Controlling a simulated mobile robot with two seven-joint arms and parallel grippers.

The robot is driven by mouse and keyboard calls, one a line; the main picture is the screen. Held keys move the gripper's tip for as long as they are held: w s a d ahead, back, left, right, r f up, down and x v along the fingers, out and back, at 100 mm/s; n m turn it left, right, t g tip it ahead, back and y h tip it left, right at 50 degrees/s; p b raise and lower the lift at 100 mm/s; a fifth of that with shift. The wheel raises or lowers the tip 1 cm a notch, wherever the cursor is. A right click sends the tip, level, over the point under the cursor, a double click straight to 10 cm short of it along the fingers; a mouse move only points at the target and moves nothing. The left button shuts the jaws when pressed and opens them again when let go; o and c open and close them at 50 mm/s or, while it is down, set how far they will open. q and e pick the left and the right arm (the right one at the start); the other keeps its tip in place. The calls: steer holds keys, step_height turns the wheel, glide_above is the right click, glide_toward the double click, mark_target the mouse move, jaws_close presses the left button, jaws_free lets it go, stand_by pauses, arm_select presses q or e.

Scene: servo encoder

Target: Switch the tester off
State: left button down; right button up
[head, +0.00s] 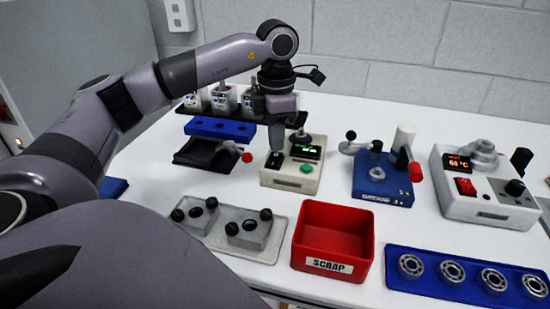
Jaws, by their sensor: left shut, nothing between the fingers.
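The tester appears to be the cream box (290,183) near the middle of the table. Its small dark display (307,152) is lit with green characters. A green button (306,169) is on its front right, and a round metal part stands at its back. My left gripper (276,147) points down over the left part of the box, shut and empty. Its tips are at or just above a dark switch (274,161); I cannot tell whether they touch. The switch is partly hidden, and its position is unclear. My right gripper is not in view.
A blue clamp fixture (382,186) and a white heater unit (470,203) with a red switch stand to the right. A red scrap bin (333,228), a grey tray (262,249) and a blue bearing tray (398,281) are in front. A black press-like fixture (205,155) stands left.

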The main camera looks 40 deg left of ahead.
mark_target(277, 155)
arm_select(q)
steer(key=shift+f+b, duration=0.65)
steer(key=shift+f, duration=0.45)
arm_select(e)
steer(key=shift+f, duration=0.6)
arm_select(q)
steer(key=shift+r+p, duration=0.85)
steer(key=shift+r, duration=0.05)
steer(key=shift+r+p, duration=0.3)
steer(key=shift+r, duration=0.05)
steer(key=shift+r+p, duration=0.6)
steer(key=shift+r, duration=0.15)
steer(key=shift+r+p, duration=0.3)
steer(key=shift+r, duration=0.05)
steer(key=shift+r+p, duration=1.1)
steer(key=shift+r, duration=0.2)
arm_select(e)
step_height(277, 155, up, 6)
arm_select(q)
steer(key=shift+f, duration=0.1)
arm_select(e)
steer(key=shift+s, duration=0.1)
